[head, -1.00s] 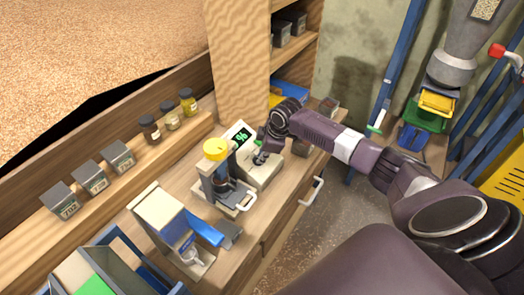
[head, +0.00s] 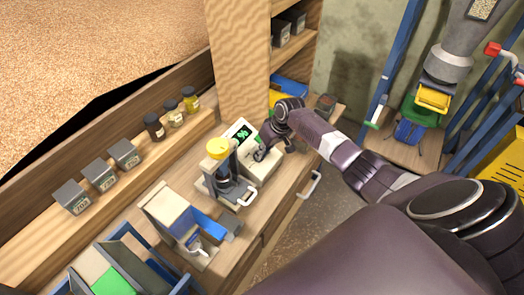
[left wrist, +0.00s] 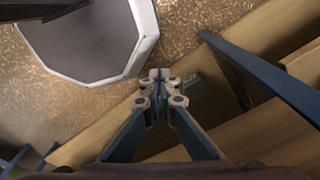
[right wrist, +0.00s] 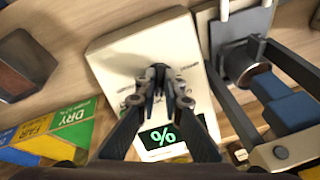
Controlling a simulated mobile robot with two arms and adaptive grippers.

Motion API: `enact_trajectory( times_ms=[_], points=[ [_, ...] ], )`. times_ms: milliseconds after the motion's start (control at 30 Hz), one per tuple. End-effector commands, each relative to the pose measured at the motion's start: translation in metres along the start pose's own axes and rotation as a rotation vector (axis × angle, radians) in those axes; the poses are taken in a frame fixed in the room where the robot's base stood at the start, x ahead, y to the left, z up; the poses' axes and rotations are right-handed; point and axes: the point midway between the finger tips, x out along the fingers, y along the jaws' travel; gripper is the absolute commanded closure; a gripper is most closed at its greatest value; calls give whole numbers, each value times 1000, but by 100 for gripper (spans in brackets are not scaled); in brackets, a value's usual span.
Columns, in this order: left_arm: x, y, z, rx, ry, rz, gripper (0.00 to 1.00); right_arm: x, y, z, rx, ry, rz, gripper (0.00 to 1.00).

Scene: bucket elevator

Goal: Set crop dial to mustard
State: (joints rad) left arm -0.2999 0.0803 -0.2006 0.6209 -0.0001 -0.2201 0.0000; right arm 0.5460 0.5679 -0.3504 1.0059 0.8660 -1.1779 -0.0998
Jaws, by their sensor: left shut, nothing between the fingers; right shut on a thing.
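The cream meter box with a lit green "%" display (head: 241,133) stands on the wooden bench beside the wooden post. In the right wrist view its cream top (right wrist: 112,62) carries a dark dial (right wrist: 158,72), mostly hidden behind my fingers, with small unreadable print to either side. My right gripper (right wrist: 160,78) is shut on the dial; in the head view the right gripper (head: 262,149) reaches down onto the box. My left gripper (left wrist: 158,76) is shut and empty, over wooden boards and grain.
A device with a yellow cap (head: 218,148) stands close beside the meter, also at right in the right wrist view. A white-and-blue device (head: 176,212) is nearer. Jars and grey boxes line the ledge. A yellow, green and blue block marked "DRY" (right wrist: 66,122) lies at left.

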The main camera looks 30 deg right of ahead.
Motion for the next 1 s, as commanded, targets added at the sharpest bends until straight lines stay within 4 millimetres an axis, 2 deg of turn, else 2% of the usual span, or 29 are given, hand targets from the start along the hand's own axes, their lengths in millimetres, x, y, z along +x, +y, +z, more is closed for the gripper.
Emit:
enact_trajectory(
  times_ms=[200,600,1000],
  points=[
    [-9,0,-1,0,0,0,100,-3,0,-2,206,4,-27,100],
    [-11,0,-1,-1,0,0,100,-1,1,-2,573,4,-75,100],
    [-11,0,-1,-1,-1,0,100,-2,1,-3,825,7,-107,100]
  ],
)
